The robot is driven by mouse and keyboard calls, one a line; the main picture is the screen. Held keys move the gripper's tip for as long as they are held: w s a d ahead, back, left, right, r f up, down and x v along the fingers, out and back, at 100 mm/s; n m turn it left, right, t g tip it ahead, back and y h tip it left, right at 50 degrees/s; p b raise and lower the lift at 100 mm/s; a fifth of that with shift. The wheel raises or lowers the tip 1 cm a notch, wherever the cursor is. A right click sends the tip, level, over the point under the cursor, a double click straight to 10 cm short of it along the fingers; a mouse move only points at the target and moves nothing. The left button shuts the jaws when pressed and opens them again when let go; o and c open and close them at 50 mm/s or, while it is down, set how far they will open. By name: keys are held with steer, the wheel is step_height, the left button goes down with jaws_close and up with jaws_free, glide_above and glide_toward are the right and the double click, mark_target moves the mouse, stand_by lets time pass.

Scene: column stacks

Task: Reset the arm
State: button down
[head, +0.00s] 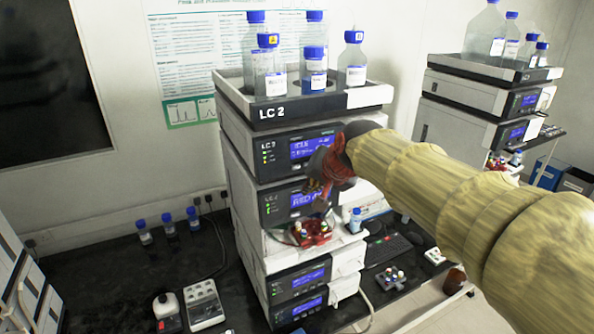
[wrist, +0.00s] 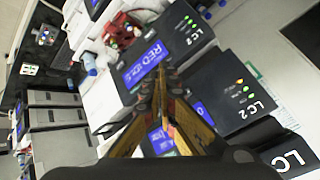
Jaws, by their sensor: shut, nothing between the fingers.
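My gripper (head: 322,172) is in front of the LC 2 column stack (head: 240,170) in the head view, at the height of its upper two modules. My arm, in a tan ribbed cover, reaches in from the right. In the wrist view my gripper (wrist: 160,80) has its fingers together, with nothing between them. Behind the fingers are the module marked LC 2 (wrist: 235,90) and another module with a blue screen (wrist: 145,65). I cannot tell the exact gap between the fingertips and the module fronts.
A tray (head: 290,108) with several blue-capped bottles tops the stack. A red vial rack (head: 312,234) sits on a ledge below my gripper. A second stack (head: 470,95) stands at the right. Small bottles (head: 168,226) and a device (head: 203,305) are on the dark bench.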

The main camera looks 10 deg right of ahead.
stand_by(0.6)
steer(key=s+d+f+n+g+b, duration=0.1)
steer(key=s+f+n+b, duration=0.1)
steer(key=s+f+b, duration=0.8)
steer(key=s+d+f+n+g+h+b, duration=0.1)
steer(key=s+d+f+n+g+b, duration=0.1)
steer(key=s+f+b, duration=0.9)
steer(key=s+f+n, duration=0.1)
steer(key=s+f, duration=0.8)
steer(key=f, duration=0.3)
steer(key=shift+s+f+n, duration=0.2)
steer(key=shift+s+n, duration=0.1)
steer(key=shift+s, duration=0.05)
steer(key=c, duration=2.6)
jaws_free()
steer(key=shift+r, duration=0.1)
